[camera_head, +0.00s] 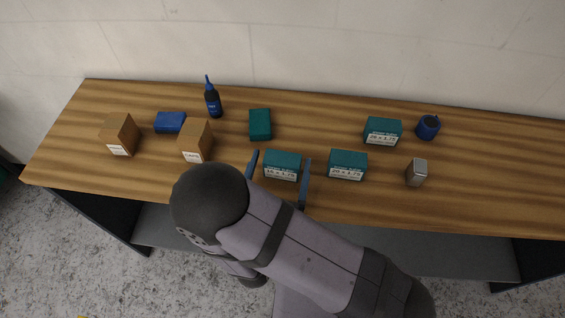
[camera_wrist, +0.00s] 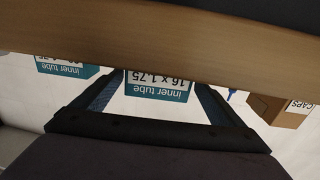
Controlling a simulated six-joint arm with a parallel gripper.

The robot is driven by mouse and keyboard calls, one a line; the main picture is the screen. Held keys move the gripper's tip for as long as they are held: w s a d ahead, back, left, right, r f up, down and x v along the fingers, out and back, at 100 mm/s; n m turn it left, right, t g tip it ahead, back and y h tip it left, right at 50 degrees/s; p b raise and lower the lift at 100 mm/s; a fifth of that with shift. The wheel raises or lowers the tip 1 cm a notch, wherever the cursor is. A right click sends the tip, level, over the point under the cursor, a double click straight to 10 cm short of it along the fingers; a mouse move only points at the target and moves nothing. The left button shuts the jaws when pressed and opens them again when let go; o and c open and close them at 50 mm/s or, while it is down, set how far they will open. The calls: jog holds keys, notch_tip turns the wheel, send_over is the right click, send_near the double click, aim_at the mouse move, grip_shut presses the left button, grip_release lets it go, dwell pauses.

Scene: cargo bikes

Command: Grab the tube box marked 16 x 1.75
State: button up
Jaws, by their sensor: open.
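The tube box marked 16 x 1.75 (camera_head: 282,160) is teal with a white label. It sits near the front edge of the wooden bench, label facing my arm. My gripper (camera_head: 280,163) is open, with one blue finger on each side of this box and a gap visible on both sides. In the wrist view the box (camera_wrist: 159,82) appears upside down, between the two fingers (camera_wrist: 157,86); the bench edge hides part of it. A similar box (camera_head: 348,166), whose label seems to read 20 x 1.75, stands to its right.
Another labelled teal box (camera_head: 382,132) stands back right, near a blue mug (camera_head: 428,127) and a metallic tin (camera_head: 416,172). A plain teal box (camera_head: 260,124) lies behind. A dark bottle (camera_head: 213,102), blue box (camera_head: 170,122) and two brown boxes (camera_head: 195,141) (camera_head: 119,134) are left.

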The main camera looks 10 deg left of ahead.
aim_at(285, 152)
jog(key=shift+w+d+r+p, duration=0.1)
jog(key=shift+w+d+p, duration=0.1)
jog(key=shift+w+p, duration=0.65)
jog(key=shift+w+d+p, duration=0.2)
jog(key=shift+w+p, duration=0.15)
jog(key=shift+w, duration=1.35)
jog(key=c, duration=1.2)
